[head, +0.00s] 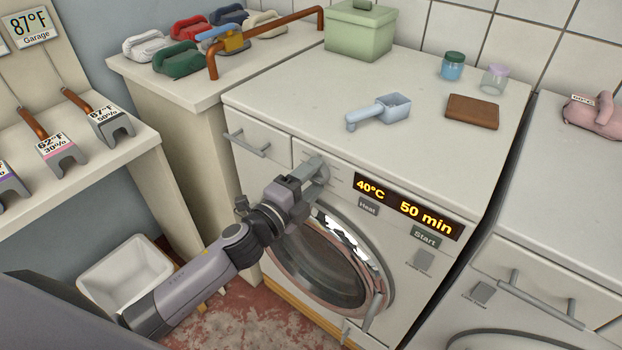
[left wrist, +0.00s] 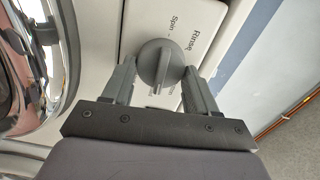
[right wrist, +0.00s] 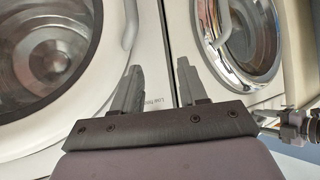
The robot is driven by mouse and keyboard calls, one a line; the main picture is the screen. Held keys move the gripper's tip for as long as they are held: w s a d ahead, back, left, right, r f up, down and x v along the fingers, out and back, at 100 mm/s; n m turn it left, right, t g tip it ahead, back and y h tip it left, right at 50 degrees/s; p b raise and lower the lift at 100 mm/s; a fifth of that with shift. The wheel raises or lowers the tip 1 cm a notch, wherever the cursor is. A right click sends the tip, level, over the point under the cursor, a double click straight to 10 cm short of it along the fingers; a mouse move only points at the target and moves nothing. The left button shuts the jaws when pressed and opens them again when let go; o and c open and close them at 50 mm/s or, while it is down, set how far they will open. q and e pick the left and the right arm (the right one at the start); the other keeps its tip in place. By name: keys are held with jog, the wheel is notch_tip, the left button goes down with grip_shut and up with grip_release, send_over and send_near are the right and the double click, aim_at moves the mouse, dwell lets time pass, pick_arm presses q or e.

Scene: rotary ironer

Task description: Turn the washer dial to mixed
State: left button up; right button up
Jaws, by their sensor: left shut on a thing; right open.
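The washer (head: 385,150) stands in the middle of the head view with its round door (head: 325,265) below the panel. Its grey dial (left wrist: 160,62) sits between the two fingers of my left gripper (left wrist: 162,78), which is shut on it. Labels reading "Rinse" and "Spin" show beside the dial; other labels are hidden. In the head view the left gripper (head: 312,180) covers most of the dial. The display (head: 408,207) reads 40°C and 50 min. My right gripper (right wrist: 157,82) is open and empty in front of the machine fronts.
On the washer top are a blue scoop (head: 380,110), a brown block (head: 472,111), two jars (head: 453,65) and a green box (head: 360,30). A second machine (head: 560,180) stands at the right. A white bin (head: 125,275) is on the floor at the left.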

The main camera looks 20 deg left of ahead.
pick_arm(q)
jog(key=shift+m, duration=0.5)
jog(key=o, duration=1)
jog(key=v, duration=0.7)
jog(key=shift+b, duration=0.4)
